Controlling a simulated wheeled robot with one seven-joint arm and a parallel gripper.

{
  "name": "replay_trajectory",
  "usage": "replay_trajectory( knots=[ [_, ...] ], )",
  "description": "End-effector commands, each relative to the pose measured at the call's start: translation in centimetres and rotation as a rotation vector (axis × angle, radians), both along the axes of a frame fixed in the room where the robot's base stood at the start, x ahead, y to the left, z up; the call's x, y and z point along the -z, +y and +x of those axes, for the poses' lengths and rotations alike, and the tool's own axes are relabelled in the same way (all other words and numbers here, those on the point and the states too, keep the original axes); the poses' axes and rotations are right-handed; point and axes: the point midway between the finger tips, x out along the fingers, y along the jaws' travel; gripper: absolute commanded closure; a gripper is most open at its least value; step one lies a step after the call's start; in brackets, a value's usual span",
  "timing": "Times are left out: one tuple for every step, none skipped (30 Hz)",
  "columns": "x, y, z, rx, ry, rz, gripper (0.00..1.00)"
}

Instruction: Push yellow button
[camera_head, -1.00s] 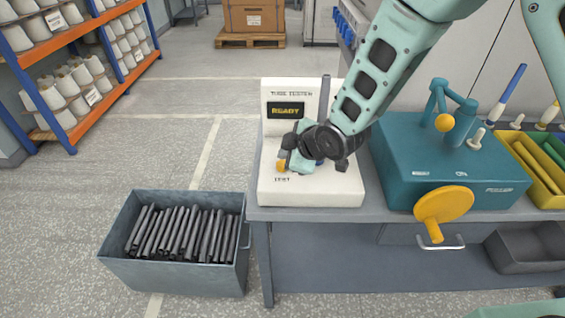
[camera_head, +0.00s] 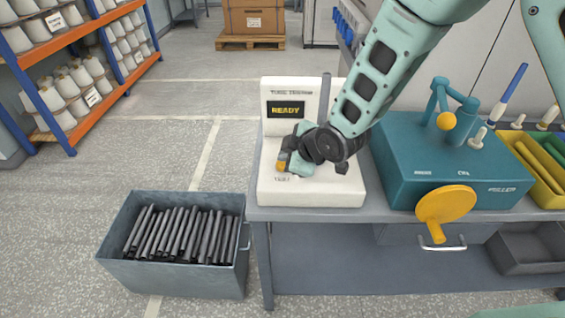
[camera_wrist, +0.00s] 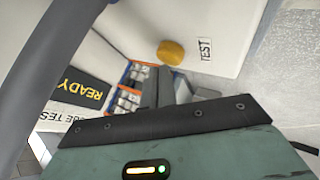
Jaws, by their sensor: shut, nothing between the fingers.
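The yellow button (camera_head: 281,166) is on the white tube tester (camera_head: 330,190), above the word TEST. In the wrist view the yellow button (camera_wrist: 171,52) shows as a round knob beside the TEST label. My gripper (camera_head: 286,157) is shut and empty, with its fingertips at the button in the head view and partly over it. In the wrist view my gripper's grey fingers (camera_wrist: 168,88) end close to the button; I cannot tell whether they touch it. The tester's display (camera_head: 286,110) reads READY.
A dark tube (camera_head: 325,95) stands upright at the tester, behind my wrist. The teal machine (camera_head: 450,160) with a yellow handwheel (camera_head: 444,205) is to the right on the bench. A grey bin (camera_head: 240,270) of dark tubes stands on the floor at left.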

Motion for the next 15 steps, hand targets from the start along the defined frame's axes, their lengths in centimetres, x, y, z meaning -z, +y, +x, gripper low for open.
replay_trajectory(
  knots=[
    [0.12, 0.0, 0.0, 0.0, 0.0, 0.0, 1.0],
    [0.16, 0.0, 0.0, 0.0, 0.0, 0.0, 1.0],
    [0.22, 0.0, 0.0, 0.0, 0.0, 0.0, 1.0],
    [0.24, 0.0, 0.0, 0.0, 0.0, 0.0, 1.0],
    [0.27, 0.0, 0.0, 0.0, 0.0, 0.0, 1.0],
    [0.33, 0.0, 0.0, 0.0, 0.0, 0.0, 1.0],
    [0.36, 0.0, 0.0, 0.0, 0.0, 0.0, 1.0],
    [0.4, 0.0, 0.0, 0.0, 0.0, 0.0, 1.0],
    [0.44, 0.01, 0.0, 0.0, 0.0, 0.0, 1.0],
    [0.47, 0.0, 0.0, 0.0, 0.0, 0.0, 1.0],
    [0.51, 0.0, 0.0, 0.0, 0.0, 0.0, 1.0],
    [0.56, 0.0, 0.0, 0.0, 0.0, 0.0, 1.0],
    [0.59, 0.0, 0.0, 0.0, 0.0, 0.0, 1.0],
    [0.63, 0.0, 0.0, 0.0, 0.0, 0.0, 1.0],
    [0.68, 0.0, -0.01, 0.0, 0.0, 0.0, 1.0]
  ],
)
